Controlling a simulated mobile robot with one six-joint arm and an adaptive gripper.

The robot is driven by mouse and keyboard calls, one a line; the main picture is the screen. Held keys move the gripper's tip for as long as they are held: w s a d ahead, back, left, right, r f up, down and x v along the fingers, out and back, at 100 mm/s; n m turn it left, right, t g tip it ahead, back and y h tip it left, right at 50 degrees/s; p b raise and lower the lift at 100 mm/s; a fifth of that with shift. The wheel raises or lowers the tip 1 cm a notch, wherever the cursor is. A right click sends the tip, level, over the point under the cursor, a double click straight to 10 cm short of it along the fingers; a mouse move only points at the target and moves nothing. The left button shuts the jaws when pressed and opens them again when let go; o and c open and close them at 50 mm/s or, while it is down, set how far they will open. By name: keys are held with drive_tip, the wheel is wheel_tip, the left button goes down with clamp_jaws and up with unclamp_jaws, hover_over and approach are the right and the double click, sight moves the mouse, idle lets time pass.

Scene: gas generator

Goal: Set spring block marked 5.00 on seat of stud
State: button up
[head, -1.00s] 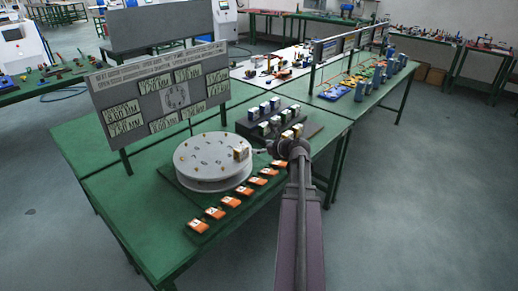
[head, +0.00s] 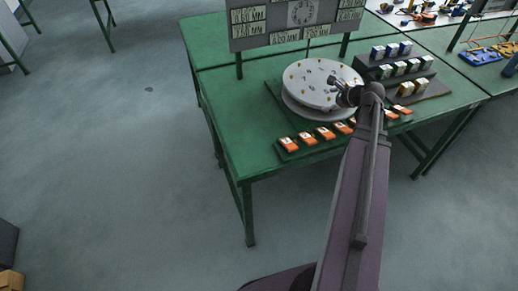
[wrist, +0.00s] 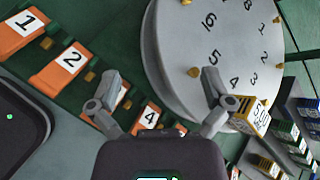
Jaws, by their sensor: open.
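The spring block marked 5.00 (wrist: 257,118), cream with dark and yellow stripes, sits at the rim of a round grey disc (wrist: 215,40). The disc carries numbers and several small brass studs (wrist: 193,72). My gripper (wrist: 160,80) is open and empty. Its right finger is close beside the block and overlaps its left end; I cannot tell whether they touch. The block is outside the jaws. In the head view my gripper (head: 342,88) is over the right side of the disc (head: 318,78), and the block is mostly hidden there.
Orange numbered blocks (wrist: 68,62) stand in a row along the disc's front side. A stepped rack with more spring blocks (head: 405,68) stands to the right. A grey board with readings (head: 290,20) stands behind. The left of the green table (head: 225,90) is clear.

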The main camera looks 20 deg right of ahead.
drive_tip(key=s+a+f+n+g, duration=0.1)
drive_tip(key=a+n+g, duration=0.1)
drive_tip(key=a+n, duration=0.2)
drive_tip(key=s+a+f+n+g, duration=0.1)
drive_tip(key=a+n, duration=0.3)
drive_tip(key=a, duration=0.4)
drive_tip(key=a+f+n+g, duration=0.2)
drive_tip(key=a+f+n, duration=0.1)
drive_tip(key=a+n, duration=0.2)
drive_tip(key=shift+s+a+g, duration=0.3)
drive_tip(key=shift+s+a, duration=0.1)
drive_tip(key=shift+a, duration=0.15)
drive_tip(key=s+a+n+g+h, duration=0.1)
drive_tip(key=s+a+n, duration=0.1)
drive_tip(key=a+n, duration=0.1)
drive_tip(key=s+a+f+n+g+h, duration=0.1)
drive_tip(key=s+a+n, duration=0.1)
drive_tip(key=a+n, duration=0.1)
drive_tip(key=s+a+n+g+h, duration=0.1)
drive_tip(key=s+a+n, duration=0.1)
drive_tip(key=a+n, duration=0.2)
drive_tip(key=shift+s+f+n, duration=0.1)
drive_tip(key=shift+f+n, duration=0.2)
drive_tip(key=shift+f, duration=0.05)
drive_tip(key=shift+s+a+n+g+h, duration=0.3)
drive_tip(key=shift+s+a+n+h, duration=0.15)
drive_tip(key=shift+n, duration=0.15)
drive_tip(key=shift+w, duration=0.1)
